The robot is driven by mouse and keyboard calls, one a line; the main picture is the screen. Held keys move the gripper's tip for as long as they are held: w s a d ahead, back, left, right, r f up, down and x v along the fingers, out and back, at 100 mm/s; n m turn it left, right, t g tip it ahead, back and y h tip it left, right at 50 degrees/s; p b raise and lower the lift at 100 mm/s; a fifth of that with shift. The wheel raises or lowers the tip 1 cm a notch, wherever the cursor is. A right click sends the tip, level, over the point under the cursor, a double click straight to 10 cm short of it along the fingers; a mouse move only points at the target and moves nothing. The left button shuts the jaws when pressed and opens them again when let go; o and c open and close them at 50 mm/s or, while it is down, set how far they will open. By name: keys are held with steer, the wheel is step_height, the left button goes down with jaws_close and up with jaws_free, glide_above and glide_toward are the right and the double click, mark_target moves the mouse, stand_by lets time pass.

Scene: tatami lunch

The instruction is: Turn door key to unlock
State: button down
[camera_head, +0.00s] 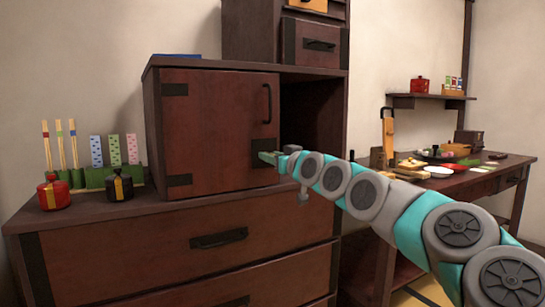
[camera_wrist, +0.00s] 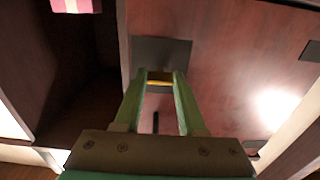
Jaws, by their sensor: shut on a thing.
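The brown cabinet door (camera_head: 215,130) has a dark handle and a dark square lock plate (camera_head: 265,147) near its right edge in the head view. My gripper (camera_head: 267,157) reaches in from the right, with its green fingertips at that plate. In the wrist view, the fingertips of my gripper (camera_wrist: 159,78) are shut on a small brass-yellow key (camera_wrist: 159,83) in front of the dark lock plate (camera_wrist: 160,50). Only a little of the key shows between the fingers. Its turn angle cannot be told. In the head view my gripper hides the key.
An open dark compartment (camera_head: 308,112) lies right of the door. Red pot (camera_head: 52,194), dark pot (camera_head: 119,186) and patterned sticks stand left on the dresser (camera_head: 130,230). A side table (camera_head: 465,180) with food stands at right. A pink-and-white item (camera_wrist: 75,5) shows in the wrist view.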

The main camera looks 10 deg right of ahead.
steer(key=shift+c, duration=2.4)
jaws_free()
steer(key=v, duration=0.7)
steer(key=shift+s, duration=0.35)
steer(key=shift+d, duration=0.1)
